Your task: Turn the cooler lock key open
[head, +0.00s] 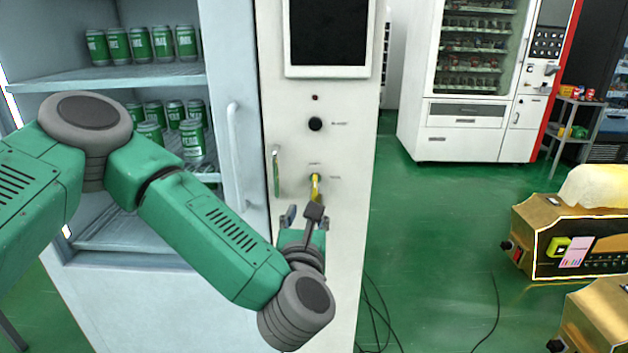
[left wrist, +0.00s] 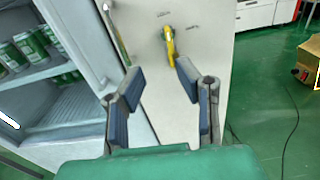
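The yellow lock key (head: 315,186) sits on the white control panel (head: 345,230) right of the cooler. It hangs roughly vertical below small printed labels. In the left wrist view the key (left wrist: 169,44) shows beyond and between the fingertips. My left gripper (head: 302,213) is just below the key in the head view. In the left wrist view my left gripper (left wrist: 157,80) is open, its blue-padded fingers apart with nothing between them. The cooler (head: 150,270) has a pale handle (head: 238,150) on its door. My right gripper is not in view.
Green cans (head: 140,45) stand on the cooler shelves. A green handle (head: 276,172) and a black knob (head: 315,124) are on the panel near the key. Cables (head: 380,310) lie on the green floor. Golden boxes (head: 570,240) stand at right.

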